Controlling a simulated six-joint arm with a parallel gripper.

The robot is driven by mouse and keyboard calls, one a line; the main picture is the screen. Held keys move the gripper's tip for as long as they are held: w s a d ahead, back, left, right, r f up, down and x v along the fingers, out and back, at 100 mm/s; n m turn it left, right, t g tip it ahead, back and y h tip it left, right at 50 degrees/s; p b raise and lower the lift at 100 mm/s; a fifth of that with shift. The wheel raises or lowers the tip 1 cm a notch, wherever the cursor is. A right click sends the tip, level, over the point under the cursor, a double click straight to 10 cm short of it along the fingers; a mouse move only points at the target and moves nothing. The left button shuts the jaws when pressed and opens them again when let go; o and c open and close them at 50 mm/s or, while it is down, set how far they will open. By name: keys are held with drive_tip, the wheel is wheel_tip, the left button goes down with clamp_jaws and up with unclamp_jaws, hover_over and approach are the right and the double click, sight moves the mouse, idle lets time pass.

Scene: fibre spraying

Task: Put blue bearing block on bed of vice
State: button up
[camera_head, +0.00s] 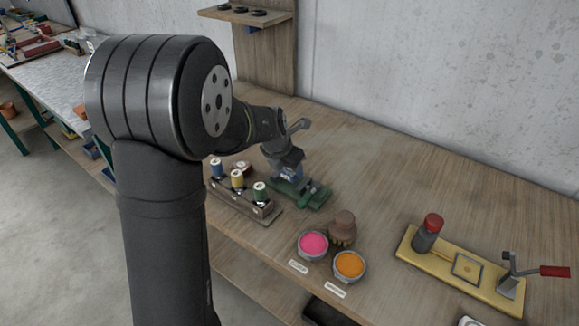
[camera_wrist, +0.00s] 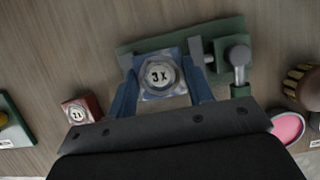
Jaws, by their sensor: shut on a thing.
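In the head view, my gripper (camera_head: 287,172) points down at the vice (camera_head: 314,196), with a bit of the blue block (camera_head: 291,172) showing. The block looks level with the vice. I cannot tell whether it touches the bed, which the block and gripper mostly hide.
A red block (camera_wrist: 82,109) stands left of the vice in the wrist view. A spool rack (camera_head: 262,213) stands close in front-left of the vice. Pink (camera_head: 313,243) and orange (camera_head: 349,265) bowls, a brown brush (camera_head: 343,227) and a yellow fixture (camera_head: 405,243) are rightward. The bench behind is clear.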

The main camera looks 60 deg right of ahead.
drive_tip(key=shift+f, duration=0.5)
drive_tip(key=o, duration=1.3)
drive_tip(key=v, duration=1.3)
drive_tip(key=shift+d+r, duration=0.15)
drive_tip(key=shift+d, duration=0.05)
drive_tip(key=x, duration=1.3)
drive_tip(key=shift+a, duration=0.2)
drive_tip(key=shift+r, duration=0.15)
